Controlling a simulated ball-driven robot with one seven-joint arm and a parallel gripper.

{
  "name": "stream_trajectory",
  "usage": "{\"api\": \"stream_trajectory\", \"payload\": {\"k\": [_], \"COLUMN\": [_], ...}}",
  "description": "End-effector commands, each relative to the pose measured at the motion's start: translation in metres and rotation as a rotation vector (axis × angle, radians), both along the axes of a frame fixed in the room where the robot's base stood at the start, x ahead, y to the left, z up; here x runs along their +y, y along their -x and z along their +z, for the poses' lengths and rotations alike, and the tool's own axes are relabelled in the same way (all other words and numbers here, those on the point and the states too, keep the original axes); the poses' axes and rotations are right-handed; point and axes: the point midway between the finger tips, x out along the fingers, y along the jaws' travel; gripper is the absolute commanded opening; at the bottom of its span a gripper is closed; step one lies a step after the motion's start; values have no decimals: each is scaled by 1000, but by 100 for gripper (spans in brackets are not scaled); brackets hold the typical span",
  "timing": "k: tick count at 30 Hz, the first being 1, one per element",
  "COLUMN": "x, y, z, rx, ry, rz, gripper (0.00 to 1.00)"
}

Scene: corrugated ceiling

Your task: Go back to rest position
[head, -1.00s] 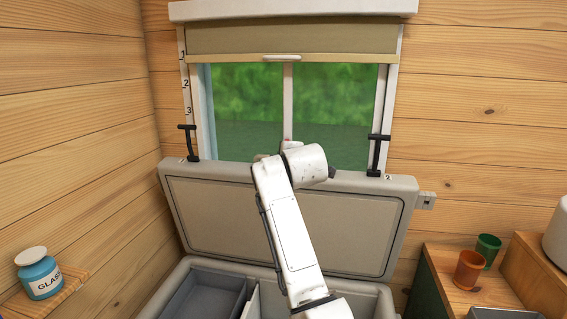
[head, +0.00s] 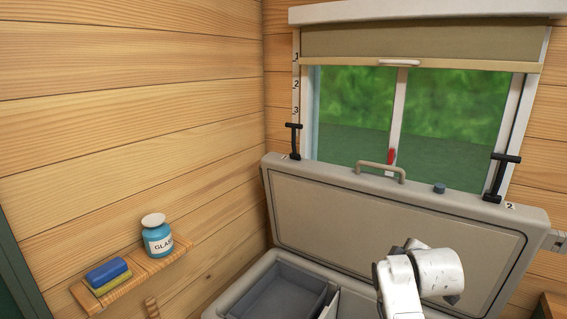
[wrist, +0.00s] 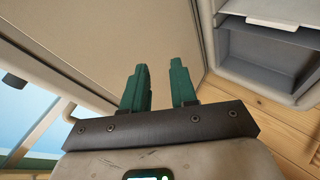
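My gripper (wrist: 161,76) shows in the wrist view with its two green fingers apart and nothing between them. Behind the fingers is the beige inner face of the raised lid (wrist: 185,20). In the head view my white arm is at the lower right, in front of the open chest's lid (head: 360,225). The fingers are hidden in the head view. The lid stands raised below the window, with a handle (head: 381,170) on its top edge. The chest (head: 236,296) is open and holds a grey tray (head: 285,297).
A small wooden shelf (head: 135,274) on the left wall holds a blue jar (head: 157,240) with a white lid and a blue and yellow sponge (head: 108,275). Black latches (head: 292,140) stand at the window's lower corners. A blind (head: 410,46) covers the window's top.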

Motion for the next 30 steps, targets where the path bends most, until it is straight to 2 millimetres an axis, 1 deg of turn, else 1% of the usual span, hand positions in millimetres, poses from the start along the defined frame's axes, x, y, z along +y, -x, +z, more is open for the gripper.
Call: {"api": "stream_trajectory", "payload": {"k": [1,2,3,5,6,8,9,11,12,14,15,17,18,20,21,24,27,30], "x": [-2,-3,-4,-5,-5,-6,-5,-5,-4,-3,-1,0,2,4,6,10,13,15], "y": [24,38,58,88,109,142,164,199,222,257,282,318,342,376,397,439,467,481], "z": [-30,-45,-64,-92,-108,-132,-146,-166,-177,-193,-202,-213,-219,-225,-228,-231,-231,-230], "rx": [43,66,99,147,179,229,261,311,342,391,422,470,501,545,571,624,659,676], "ry": [-46,-77,-117,-175,-213,-268,-302,-353,-385,-429,-458,-498,-522,-556,-575,-610,-632,-642], "rz": [-34,-56,-86,-135,-170,-224,-260,-318,-357,-420,-462,-529,-573,-637,-677,-764,-824,-856], "gripper": [27,27,27,27,27,27,27,27,27,27,27,27,27,27,27,27,27,27]}}
